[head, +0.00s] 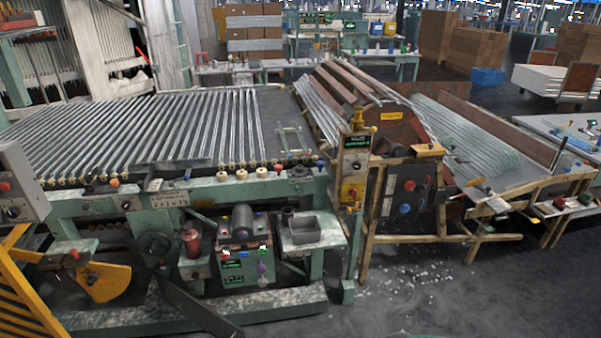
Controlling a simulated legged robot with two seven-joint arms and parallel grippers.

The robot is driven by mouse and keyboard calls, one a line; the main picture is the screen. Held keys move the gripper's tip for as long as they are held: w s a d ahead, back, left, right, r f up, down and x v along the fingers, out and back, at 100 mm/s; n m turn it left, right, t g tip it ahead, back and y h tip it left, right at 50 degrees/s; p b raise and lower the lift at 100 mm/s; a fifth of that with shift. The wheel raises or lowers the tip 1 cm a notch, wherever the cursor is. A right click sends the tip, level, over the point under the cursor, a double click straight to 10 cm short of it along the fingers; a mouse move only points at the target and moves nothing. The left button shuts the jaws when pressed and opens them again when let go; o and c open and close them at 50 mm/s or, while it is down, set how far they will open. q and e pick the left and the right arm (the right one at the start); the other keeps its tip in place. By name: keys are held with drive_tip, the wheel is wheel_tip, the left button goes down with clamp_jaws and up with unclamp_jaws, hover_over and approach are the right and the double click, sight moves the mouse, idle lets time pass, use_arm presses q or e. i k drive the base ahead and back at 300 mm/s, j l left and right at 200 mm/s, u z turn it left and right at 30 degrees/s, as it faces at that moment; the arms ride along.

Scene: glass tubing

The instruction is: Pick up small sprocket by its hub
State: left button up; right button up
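I cannot make out a small sprocket or its hub for certain in the head view. A dark round wheel-like part (155,246) sits on the front of the green machine at the left, too small and dark to tell whether it has teeth. Several small pale round parts line the machine's front rail, and they are also too small to identify. Neither of my grippers shows in the head view.
The green machine (190,201) carries rows of glass tubes (200,125). A grey bin (304,230) sits on its low shelf. A control post (354,165) stands between it and a wood-framed machine (410,165). Bare floor (430,300) with white fragments lies at front right.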

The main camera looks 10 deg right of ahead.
sight(299, 170)
drive_tip(key=i+l+u, duration=0.15)
drive_tip(key=i+l, duration=0.3)
drive_tip(key=i+l+u, duration=0.15)
drive_tip(key=i+l, duration=0.3)
drive_tip(key=i+l+u, duration=0.2)
drive_tip(key=i+l, duration=0.2)
drive_tip(key=l, duration=0.2)
